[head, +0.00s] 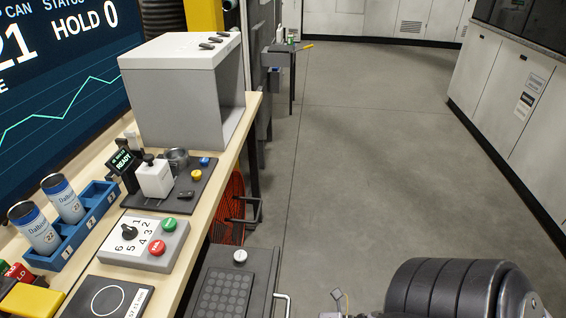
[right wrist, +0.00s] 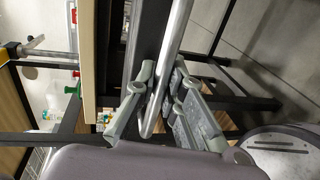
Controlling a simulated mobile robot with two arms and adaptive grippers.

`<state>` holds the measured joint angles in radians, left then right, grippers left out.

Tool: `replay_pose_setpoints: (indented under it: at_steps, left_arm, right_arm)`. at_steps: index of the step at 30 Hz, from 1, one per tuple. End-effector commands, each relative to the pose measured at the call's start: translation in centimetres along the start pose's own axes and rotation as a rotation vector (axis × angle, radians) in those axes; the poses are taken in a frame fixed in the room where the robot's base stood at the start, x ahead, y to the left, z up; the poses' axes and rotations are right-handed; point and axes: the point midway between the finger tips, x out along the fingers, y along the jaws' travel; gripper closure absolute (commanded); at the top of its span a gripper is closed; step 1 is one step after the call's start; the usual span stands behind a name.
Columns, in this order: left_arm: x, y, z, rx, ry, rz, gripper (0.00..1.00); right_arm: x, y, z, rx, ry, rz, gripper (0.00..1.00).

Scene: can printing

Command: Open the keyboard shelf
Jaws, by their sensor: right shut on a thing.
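The keyboard shelf (head: 262,264) is a dark panel below the bench edge in the head view. It sticks out past the bench and bears a pad of round grey keys (head: 221,296) and a pale knob (head: 239,256). Its silver bar handle (head: 282,300) is on the right side. In the right wrist view the handle (right wrist: 176,45) runs between the fingers of my right gripper (right wrist: 155,100), which is shut on it. In the head view my right arm is at the lower right and the grip itself is cut off or hidden. My left gripper is not in view.
The wooden bench (head: 205,222) carries a grey box (head: 170,100), a control panel with a dial (head: 150,242) and a blue can rack (head: 80,232). A dark frame bracket (head: 250,208) juts out below the bench. The floor (head: 385,150) to the right is clear.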

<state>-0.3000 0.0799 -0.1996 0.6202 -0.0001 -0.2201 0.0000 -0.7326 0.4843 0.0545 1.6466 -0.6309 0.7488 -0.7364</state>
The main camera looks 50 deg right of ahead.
Motion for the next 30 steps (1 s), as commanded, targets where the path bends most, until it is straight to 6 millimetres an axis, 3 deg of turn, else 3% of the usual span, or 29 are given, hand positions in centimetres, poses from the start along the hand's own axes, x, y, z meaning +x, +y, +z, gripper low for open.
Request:
replay_pose_setpoints:
  at_steps: [9, 20, 23, 30]
  left_arm:
    - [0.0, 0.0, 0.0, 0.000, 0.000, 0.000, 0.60]
    - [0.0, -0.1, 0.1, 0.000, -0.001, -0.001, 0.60]
    - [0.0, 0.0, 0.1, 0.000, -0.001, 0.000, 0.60]
    - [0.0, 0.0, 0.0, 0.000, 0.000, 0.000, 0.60]
  right_arm:
    - [0.0, 0.0, 0.0, 0.000, 0.000, 0.000, 0.70]
    - [-0.3, 0.0, 0.0, 0.001, 0.000, -0.001, 0.69]
    - [-1.4, -0.1, 0.0, 0.003, 0.000, -0.002, 0.69]
    - [-6.5, -0.1, -0.1, 0.003, -0.001, -0.005, 0.69]
